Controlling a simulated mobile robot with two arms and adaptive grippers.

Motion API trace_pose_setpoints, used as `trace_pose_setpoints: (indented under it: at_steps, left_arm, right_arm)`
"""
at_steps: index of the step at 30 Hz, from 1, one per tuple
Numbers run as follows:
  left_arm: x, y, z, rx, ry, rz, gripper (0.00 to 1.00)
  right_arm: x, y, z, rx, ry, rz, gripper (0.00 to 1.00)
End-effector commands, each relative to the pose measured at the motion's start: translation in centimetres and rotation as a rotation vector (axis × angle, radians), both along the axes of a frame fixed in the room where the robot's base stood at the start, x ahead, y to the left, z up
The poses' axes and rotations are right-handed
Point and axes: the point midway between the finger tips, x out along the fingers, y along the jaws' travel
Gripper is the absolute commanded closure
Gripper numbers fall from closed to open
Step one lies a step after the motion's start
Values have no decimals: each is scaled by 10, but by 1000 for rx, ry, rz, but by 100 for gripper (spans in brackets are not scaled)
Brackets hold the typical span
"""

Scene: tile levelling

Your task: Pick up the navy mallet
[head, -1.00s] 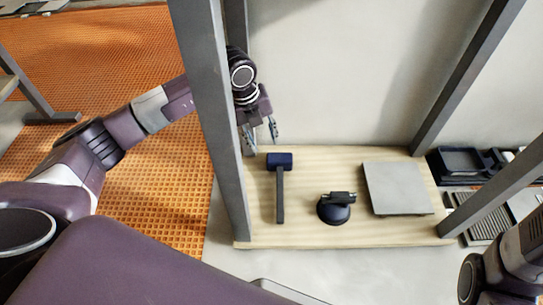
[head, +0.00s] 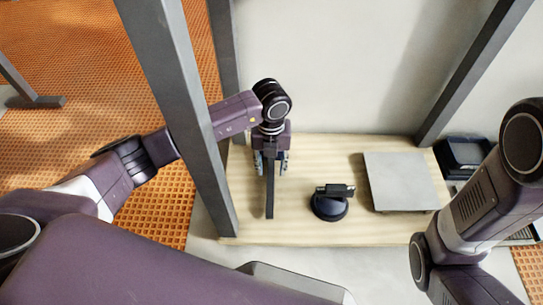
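The navy mallet (head: 270,197) lies on the pale wooden board, its dark handle pointing toward me. Its navy head is hidden behind my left gripper. My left gripper (head: 270,165) points down at the head end of the mallet. Its two fingers are spread apart, one on each side of the mallet; I cannot tell whether they touch it. My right arm shows at the right edge, but its gripper is out of view.
A dark round tool (head: 330,204) with a handle and a grey square tile (head: 400,182) lie to the right on the wooden board (head: 300,232). Grey posts (head: 180,110) stand around the board. A black tray (head: 464,155) is at the far right.

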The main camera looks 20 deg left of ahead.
Motion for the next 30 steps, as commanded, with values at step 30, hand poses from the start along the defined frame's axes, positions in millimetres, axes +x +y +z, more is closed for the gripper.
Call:
trace_pose_setpoints:
  at_steps: [30]
  left_arm:
    - [1, 0, -24, -1, -3, 1, 100]
  right_arm:
    - [0, 0, -22, -1, 0, -1, 60]
